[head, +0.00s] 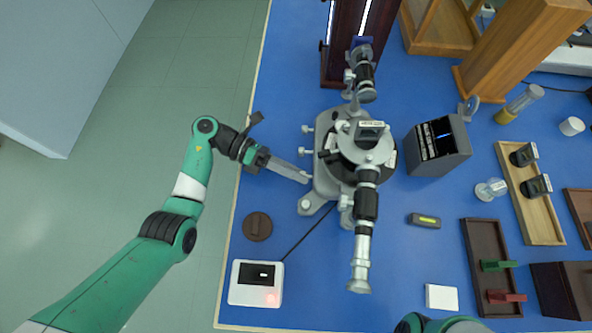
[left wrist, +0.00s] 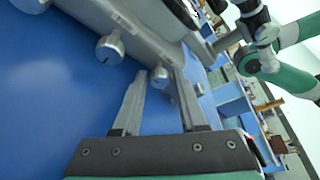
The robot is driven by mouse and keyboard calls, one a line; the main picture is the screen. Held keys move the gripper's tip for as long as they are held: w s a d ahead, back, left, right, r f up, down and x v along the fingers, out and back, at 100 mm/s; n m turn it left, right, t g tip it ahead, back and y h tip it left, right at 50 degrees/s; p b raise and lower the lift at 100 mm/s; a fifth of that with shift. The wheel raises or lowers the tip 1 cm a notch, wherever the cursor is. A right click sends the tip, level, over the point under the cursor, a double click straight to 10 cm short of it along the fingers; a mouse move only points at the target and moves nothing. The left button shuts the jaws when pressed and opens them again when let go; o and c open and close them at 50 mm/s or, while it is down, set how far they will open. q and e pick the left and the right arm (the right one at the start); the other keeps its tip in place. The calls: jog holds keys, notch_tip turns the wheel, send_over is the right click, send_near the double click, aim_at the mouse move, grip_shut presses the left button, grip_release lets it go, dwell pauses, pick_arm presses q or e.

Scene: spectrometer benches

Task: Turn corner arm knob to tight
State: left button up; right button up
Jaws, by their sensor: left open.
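The spectrometer (head: 362,150), a grey instrument with a round black and silver table and two telescope tubes, stands on the blue bench. Small silver knobs stick out from its left side, one at the upper left (head: 307,129) and one at the lower left corner (head: 305,204). I cannot tell which is the corner arm knob. My left gripper (head: 308,178) reaches in from the left, close to the base. In the left wrist view, its open fingers (left wrist: 160,72) have a small silver knob (left wrist: 160,76) between or just beyond their tips. A larger knob (left wrist: 110,47) lies left of them. Contact cannot be made out.
A white box with a display (head: 256,283) and a brown disc (head: 257,226) lie on the near left bench. A dark box (head: 438,146) stands right of the spectrometer. Wooden trays (head: 545,220) lie farther right. The blue surface around the brown disc is mostly free.

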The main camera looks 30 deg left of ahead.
pick_arm(q)
grip_shut()
jog(key=shift+m+t, duration=0.3)
jog(key=shift+m, duration=0.2)
grip_release()
jog(key=v, duration=0.6)
jog(key=p+v, duration=0.1)
jog(key=v, duration=0.4)
jog(key=shift+s+a+r, duration=0.1)
jog(key=shift+a+r, duration=0.2)
